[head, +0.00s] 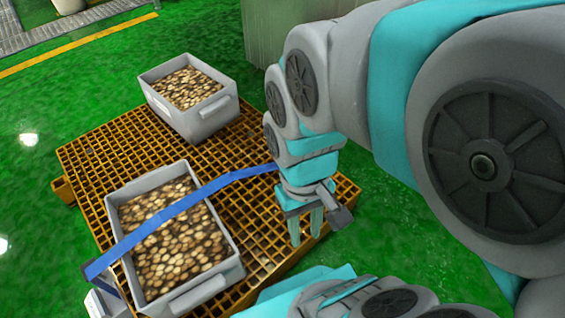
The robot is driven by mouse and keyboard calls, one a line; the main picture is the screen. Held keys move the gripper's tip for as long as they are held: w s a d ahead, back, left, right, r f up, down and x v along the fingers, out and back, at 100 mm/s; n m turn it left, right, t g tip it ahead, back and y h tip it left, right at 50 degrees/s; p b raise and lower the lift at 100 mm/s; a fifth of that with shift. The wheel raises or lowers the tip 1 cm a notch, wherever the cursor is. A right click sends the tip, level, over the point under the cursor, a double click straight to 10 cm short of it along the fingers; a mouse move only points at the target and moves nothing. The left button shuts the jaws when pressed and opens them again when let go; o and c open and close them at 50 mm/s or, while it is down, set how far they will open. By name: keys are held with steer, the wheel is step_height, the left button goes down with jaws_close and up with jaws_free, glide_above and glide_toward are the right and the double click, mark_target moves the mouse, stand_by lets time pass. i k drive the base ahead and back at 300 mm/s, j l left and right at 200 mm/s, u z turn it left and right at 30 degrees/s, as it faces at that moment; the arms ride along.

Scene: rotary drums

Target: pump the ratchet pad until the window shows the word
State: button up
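My gripper (306,236) points down over the right part of an orange grating. Its two teal fingers stand apart with a gap between them, and I see nothing held. A blue strap-like band (160,217) runs from the lower left, across the front grey bin, to behind my wrist. Its lower left end has a dark edge, beside a grey part (100,303) cut by the bottom of the picture. I cannot tell whether this is the ratchet. No pad, window or word can be made out. My gripper is right of the front bin, apart from it.
The front bin (229,268) and a back bin (212,118) hold brown round pieces on the orange grating (95,156). Green floor (40,120) is open at the left. A pale grey-green block (268,30) stands behind. My arm covers the right side.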

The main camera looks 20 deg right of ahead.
mark_target(91, 270)
steer(key=u, duration=1.7)
steer(key=j+z, duration=0.3)
steer(key=j, duration=0.35)
steer(key=j+z, duration=0.25)
steer(key=j, duration=0.45)
